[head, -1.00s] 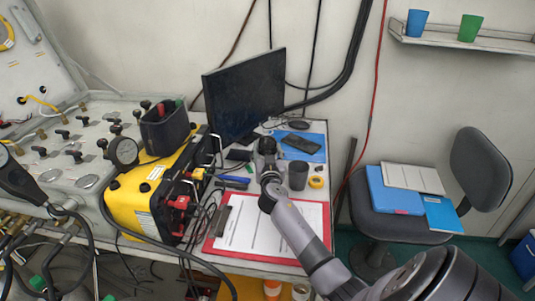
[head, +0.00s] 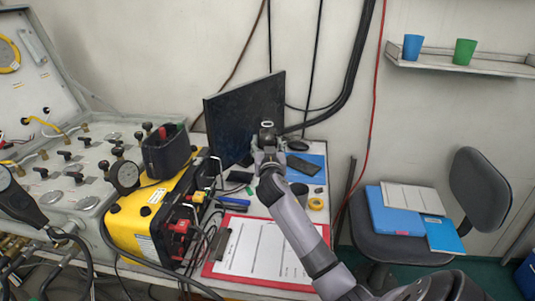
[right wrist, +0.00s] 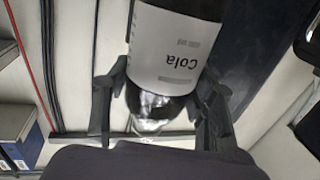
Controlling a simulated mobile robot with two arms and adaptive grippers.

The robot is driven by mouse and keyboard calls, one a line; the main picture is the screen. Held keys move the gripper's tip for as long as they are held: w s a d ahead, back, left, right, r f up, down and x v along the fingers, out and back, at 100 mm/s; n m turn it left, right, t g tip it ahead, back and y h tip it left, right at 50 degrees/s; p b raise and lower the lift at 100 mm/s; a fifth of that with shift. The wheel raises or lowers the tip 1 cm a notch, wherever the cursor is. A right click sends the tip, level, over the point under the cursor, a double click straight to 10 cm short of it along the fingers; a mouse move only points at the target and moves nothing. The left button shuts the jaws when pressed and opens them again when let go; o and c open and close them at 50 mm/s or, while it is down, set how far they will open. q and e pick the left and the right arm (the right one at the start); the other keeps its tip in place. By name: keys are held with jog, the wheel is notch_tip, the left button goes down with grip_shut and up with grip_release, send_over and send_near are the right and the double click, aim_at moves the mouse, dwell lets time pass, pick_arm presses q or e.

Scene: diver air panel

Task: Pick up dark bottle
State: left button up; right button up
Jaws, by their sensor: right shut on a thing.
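The dark bottle (right wrist: 172,48) fills the top middle of the right wrist view. It has a white label that reads "Cola", upside down in that picture. My right gripper (right wrist: 160,92) has a finger on each side of the bottle and is shut on it. In the head view my right gripper (head: 268,143) is in front of the monitor, above the desk. There the bottle is mostly hidden by the gripper, and I cannot make out its outline.
The black monitor (head: 240,115) stands close behind the gripper. A yellow-black case (head: 140,225) and control panel (head: 75,170) are on the left. A red clipboard (head: 262,247), dark cup (head: 299,194) and yellow tape roll (head: 315,204) lie on the desk. A chair (head: 480,190) is on the right.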

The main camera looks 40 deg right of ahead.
aim_at(267, 124)
jog(key=shift+r, duration=3.6)
jog(key=shift+a+r, duration=0.1)
